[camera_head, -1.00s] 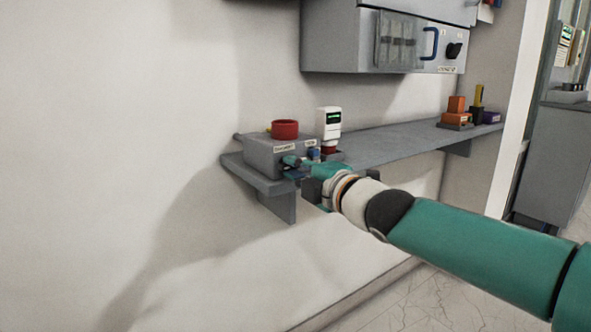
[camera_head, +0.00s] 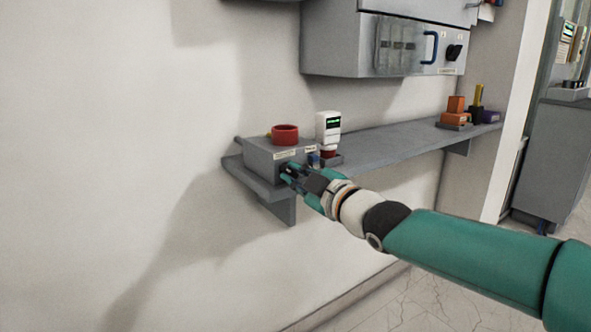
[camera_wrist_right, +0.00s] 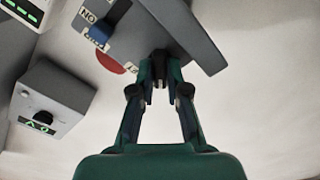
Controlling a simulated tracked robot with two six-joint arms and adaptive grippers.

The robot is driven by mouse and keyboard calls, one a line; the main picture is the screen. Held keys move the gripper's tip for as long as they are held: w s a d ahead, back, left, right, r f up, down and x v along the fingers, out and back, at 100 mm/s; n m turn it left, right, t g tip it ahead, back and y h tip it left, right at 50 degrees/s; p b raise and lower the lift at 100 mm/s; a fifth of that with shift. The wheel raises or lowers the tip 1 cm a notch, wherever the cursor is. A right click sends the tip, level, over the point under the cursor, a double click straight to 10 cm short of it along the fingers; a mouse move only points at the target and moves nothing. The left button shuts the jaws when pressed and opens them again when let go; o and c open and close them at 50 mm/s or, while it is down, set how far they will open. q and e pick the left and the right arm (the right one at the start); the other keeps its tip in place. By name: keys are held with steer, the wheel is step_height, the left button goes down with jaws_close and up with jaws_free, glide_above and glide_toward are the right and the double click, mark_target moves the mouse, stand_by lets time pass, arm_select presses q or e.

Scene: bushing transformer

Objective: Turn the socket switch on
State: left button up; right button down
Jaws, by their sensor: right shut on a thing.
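A grey socket box (camera_head: 262,163) with a label on its sloped top sits at the left end of the wall shelf. My right gripper (camera_head: 289,172) reaches in from the right, its fingertips at the box's front face. In the right wrist view its fingers (camera_wrist_right: 160,68) converge on a small dark switch knob (camera_wrist_right: 159,55) on the grey box (camera_wrist_right: 185,30). The gripper is shut on this knob, which the fingers mostly hide, so its turn angle cannot be told. My left gripper is not in view.
A red round socket part (camera_head: 285,131) is on top of the box. A white device with a green display (camera_head: 328,128) stands just right of it. The shelf (camera_head: 385,146) is bare up to orange blocks (camera_head: 455,112). A grey cabinet (camera_head: 345,40) hangs above.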

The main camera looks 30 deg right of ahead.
steer(key=m+p, duration=0.1)
steer(key=m, duration=0.1)
steer(key=m+p, duration=0.1)
steer(key=m, duration=0.2)
steer(key=shift+f+m, duration=0.2)
steer(key=shift+m, duration=0.1)
steer(key=shift+f+m+p, duration=0.15)
steer(key=shift+m+p, duration=0.7)
steer(key=shift+m, duration=1.25)
steer(key=c, duration=1.4)
jaws_free()
steer(key=shift+c, duration=0.2)
steer(key=shift+r, duration=0.2)
